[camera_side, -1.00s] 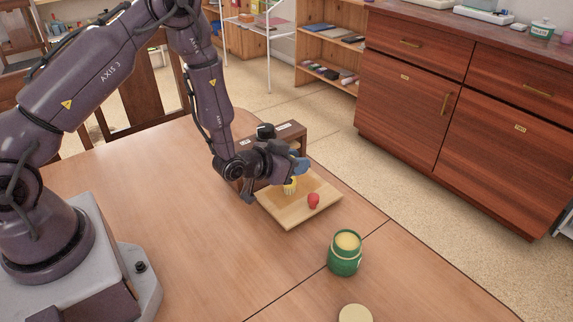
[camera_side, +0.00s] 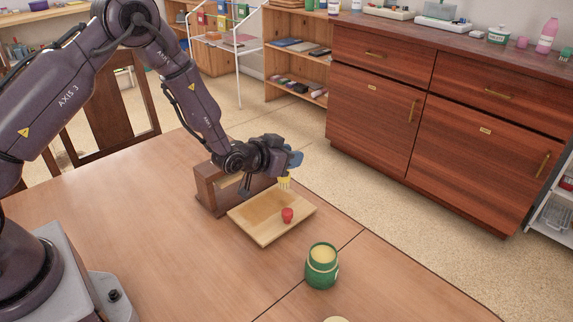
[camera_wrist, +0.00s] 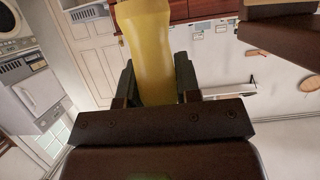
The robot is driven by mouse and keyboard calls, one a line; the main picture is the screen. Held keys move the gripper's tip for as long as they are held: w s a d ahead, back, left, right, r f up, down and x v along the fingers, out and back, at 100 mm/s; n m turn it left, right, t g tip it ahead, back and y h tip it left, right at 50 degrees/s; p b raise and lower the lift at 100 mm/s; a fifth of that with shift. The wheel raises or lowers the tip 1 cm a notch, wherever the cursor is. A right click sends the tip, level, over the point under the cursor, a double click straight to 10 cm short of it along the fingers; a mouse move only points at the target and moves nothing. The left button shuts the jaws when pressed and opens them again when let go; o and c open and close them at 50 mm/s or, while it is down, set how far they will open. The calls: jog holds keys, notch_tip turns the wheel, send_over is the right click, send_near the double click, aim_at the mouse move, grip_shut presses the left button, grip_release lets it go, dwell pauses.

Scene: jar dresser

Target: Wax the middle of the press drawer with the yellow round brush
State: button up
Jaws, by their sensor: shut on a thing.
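The press (camera_side: 208,190) is a dark brown wooden box on the table. Its pale drawer (camera_side: 266,238) sticks out toward the front right, with a red knob (camera_side: 288,215) near its front edge. A darker patch shows on the drawer's middle. My gripper (camera_side: 284,168) is shut on the yellow round brush (camera_side: 285,183), bristles down, above the drawer's far right side. They look apart from it. In the wrist view the yellow handle (camera_wrist: 150,45) stands between the two fingers (camera_wrist: 156,85). An open green jar (camera_side: 322,268) with yellow wax stands upright in front of the drawer.
A pale round lid (camera_side: 337,319) lies at the bottom edge of the side view. The table (camera_side: 150,225) is clear left of the press. A reddish-brown cabinet (camera_side: 405,115) and shelves stand beyond the table. A chair (camera_side: 110,110) is at the back left.

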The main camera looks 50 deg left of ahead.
jog(key=shift+r, duration=2.65)
